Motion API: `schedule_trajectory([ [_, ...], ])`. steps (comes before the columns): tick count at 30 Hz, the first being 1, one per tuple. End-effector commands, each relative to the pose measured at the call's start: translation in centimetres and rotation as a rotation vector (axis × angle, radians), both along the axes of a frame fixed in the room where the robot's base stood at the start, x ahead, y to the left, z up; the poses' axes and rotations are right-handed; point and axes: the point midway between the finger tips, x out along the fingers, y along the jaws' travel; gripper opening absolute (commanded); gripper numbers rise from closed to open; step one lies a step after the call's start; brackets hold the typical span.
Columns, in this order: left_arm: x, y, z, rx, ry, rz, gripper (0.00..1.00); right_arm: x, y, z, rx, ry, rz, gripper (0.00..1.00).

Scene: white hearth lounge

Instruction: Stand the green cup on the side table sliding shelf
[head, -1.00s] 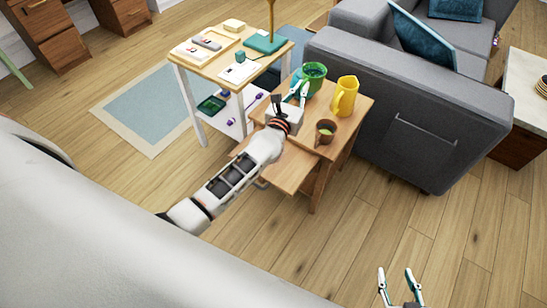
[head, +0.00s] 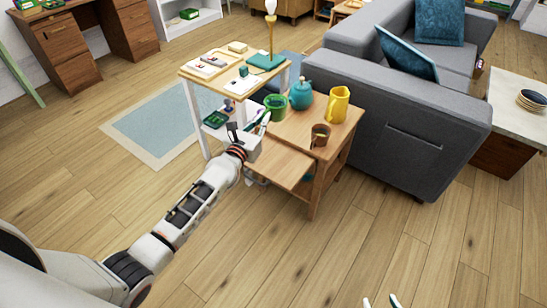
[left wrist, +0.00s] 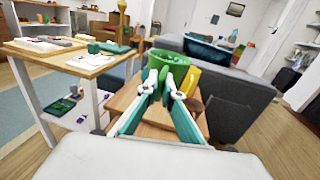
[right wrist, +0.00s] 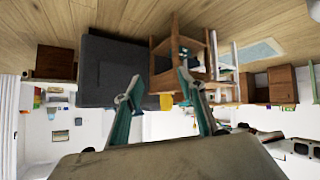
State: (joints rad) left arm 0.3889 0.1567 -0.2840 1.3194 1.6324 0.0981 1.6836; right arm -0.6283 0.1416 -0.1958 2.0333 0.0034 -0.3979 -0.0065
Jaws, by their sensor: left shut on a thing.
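The green cup (head: 276,108) is upright in my left gripper (head: 264,124), at the left edge of the side table (head: 308,126) in the head view. The left wrist view shows the fingers (left wrist: 165,82) closed on the near side of the cup (left wrist: 168,60). I cannot tell the cup's exact height. The sliding shelf (head: 280,166) is pulled out below the tabletop toward me and looks empty; my left wrist covers its left part. My right gripper (right wrist: 160,92) is open and empty, and its tips (head: 382,300) show at the bottom of the head view.
A teal teapot (head: 301,94), a yellow pitcher (head: 338,106) and a brown cup (head: 320,136) stand on the side table. A grey sofa (head: 418,125) is on the right. Floor in front is clear.

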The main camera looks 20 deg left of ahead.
Motion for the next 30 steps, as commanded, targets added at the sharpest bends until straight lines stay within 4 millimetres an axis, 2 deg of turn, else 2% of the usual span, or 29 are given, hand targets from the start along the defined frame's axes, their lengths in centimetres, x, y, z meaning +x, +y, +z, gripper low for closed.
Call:
schedule_trajectory([
  [5,0.1,0.1,-0.8,-0.001,0.003,-0.006,0.00,-0.4,0.0,-0.9,-0.001,0.012,0.001,0.40],
  [11,-0.2,0.1,-5.2,-0.001,0.017,-0.006,0.00,-1.8,-0.4,-4.6,-0.025,0.058,0.006,0.40],
  [13,-0.2,0.1,-6.5,0.000,0.019,-0.006,0.00,0.0,-0.1,-2.9,-0.019,0.009,0.013,0.40],
  [14,-0.2,0.1,-7.1,-0.001,0.019,-0.006,0.00,0.3,0.0,-2.8,-0.016,0.003,0.015,0.40],
  [25,-0.3,0.1,-13.9,-0.002,0.025,-0.005,0.00,0.4,1.6,-3.7,0.016,0.002,0.043,0.40],
  [30,-0.3,0.1,-16.1,0.000,0.020,-0.006,0.00,1.4,3.8,-2.4,0.094,-0.036,0.038,0.40],
])
